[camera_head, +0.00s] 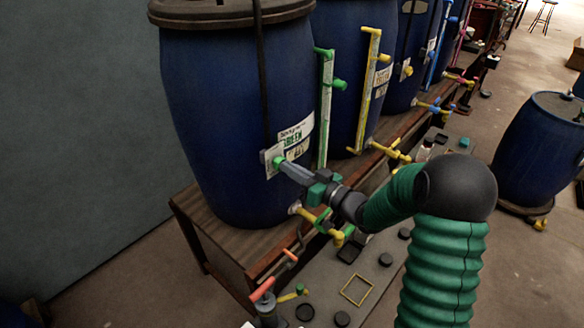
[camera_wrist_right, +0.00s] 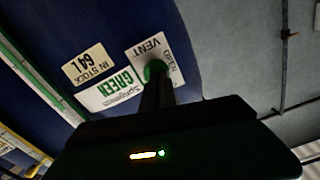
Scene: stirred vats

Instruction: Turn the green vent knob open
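The green vent knob (camera_head: 278,161) sits on a white plate (camera_head: 269,158) on the front of the nearest blue vat (camera_head: 225,100). My right gripper (camera_head: 284,166) reaches it from the right, with its fingertips at the knob. In the right wrist view the knob (camera_wrist_right: 154,71) shows at the tips of my dark right fingers (camera_wrist_right: 156,84), on the plate marked VENT (camera_wrist_right: 151,45). The fingers overlap in both views, so their gap and grip on the knob are hidden. My left gripper is not in view.
A green level tube (camera_head: 325,110) stands right of the knob, and a yellow one (camera_head: 369,90) is on the neighbouring vat. Taps with coloured handles (camera_head: 322,220) are below. The vats stand on a wooden bench (camera_head: 225,245). Another blue vat (camera_head: 540,150) stands at the right.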

